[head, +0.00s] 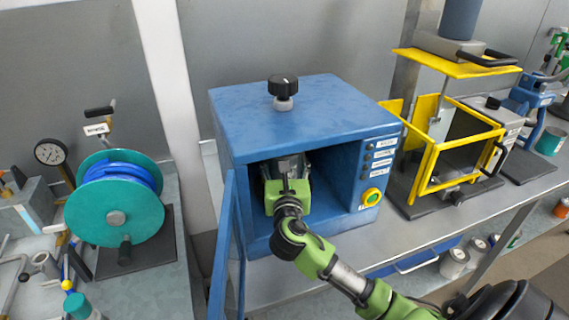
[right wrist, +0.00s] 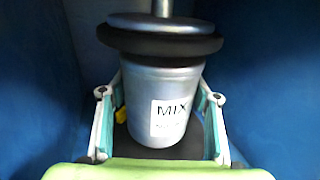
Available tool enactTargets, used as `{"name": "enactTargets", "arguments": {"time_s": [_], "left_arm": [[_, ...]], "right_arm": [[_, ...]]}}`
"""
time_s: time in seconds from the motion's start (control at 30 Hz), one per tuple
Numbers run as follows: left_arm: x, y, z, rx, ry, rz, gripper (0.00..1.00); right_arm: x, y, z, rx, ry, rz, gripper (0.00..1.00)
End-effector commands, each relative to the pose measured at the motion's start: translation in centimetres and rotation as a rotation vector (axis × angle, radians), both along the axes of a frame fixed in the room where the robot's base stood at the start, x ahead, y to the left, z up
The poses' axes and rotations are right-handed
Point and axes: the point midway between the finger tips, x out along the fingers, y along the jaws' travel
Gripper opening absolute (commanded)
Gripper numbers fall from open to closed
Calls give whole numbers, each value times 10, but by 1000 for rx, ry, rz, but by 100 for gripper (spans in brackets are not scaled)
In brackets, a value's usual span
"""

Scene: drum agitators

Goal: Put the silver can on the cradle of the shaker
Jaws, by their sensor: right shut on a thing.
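The silver can (right wrist: 138,98) with a white "MIX" label stands upright inside the blue shaker (head: 285,112). My right gripper (head: 288,182) reaches in through the open front. In the right wrist view its fingers (right wrist: 160,105) lie on both sides of the can, shut on it. A round black clamp pad (right wrist: 160,40) on a metal rod is right over the can's top; I cannot tell whether they touch. A dark surface, perhaps the cradle (right wrist: 190,148), shows low behind the can; contact with it is unclear. My left gripper is not in view.
The shaker's door (head: 222,250) hangs open on the left. A black knob (head: 283,88) tops the shaker; a green-yellow button (head: 371,197) is on its right front. A teal hose reel (head: 115,215) stands left, a yellow-framed press (head: 455,150) right. The inner walls are close around my gripper.

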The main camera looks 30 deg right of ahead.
Motion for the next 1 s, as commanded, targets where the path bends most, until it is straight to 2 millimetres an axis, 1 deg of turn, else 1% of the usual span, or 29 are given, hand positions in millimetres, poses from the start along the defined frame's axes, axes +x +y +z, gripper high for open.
{"name": "enactTargets", "arguments": {"time_s": [0.03, 0.07, 0.37, 0.47, 0.5, 0.53, 0.83, 0.93, 1.0], "left_arm": [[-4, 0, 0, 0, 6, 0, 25], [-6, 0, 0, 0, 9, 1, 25], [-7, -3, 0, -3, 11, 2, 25], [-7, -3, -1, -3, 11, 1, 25], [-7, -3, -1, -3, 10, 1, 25], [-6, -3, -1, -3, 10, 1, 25], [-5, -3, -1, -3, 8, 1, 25], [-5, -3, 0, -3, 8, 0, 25], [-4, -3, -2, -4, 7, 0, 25]], "right_arm": [[-2, 2, -10, 1, 9, 2, 24], [-2, 2, -11, 1, 8, 2, 24], [-2, 2, -13, 0, 4, 3, 24], [-2, 2, -16, 0, 6, 3, 24], [-2, 2, -17, 2, 8, 3, 67], [-2, 2, -17, 2, 8, 3, 74], [-2, 2, -16, 2, 8, 2, 74], [-2, 3, -13, 2, 7, 2, 74], [-8, 7, -15, 3, 9, 4, 74]]}}
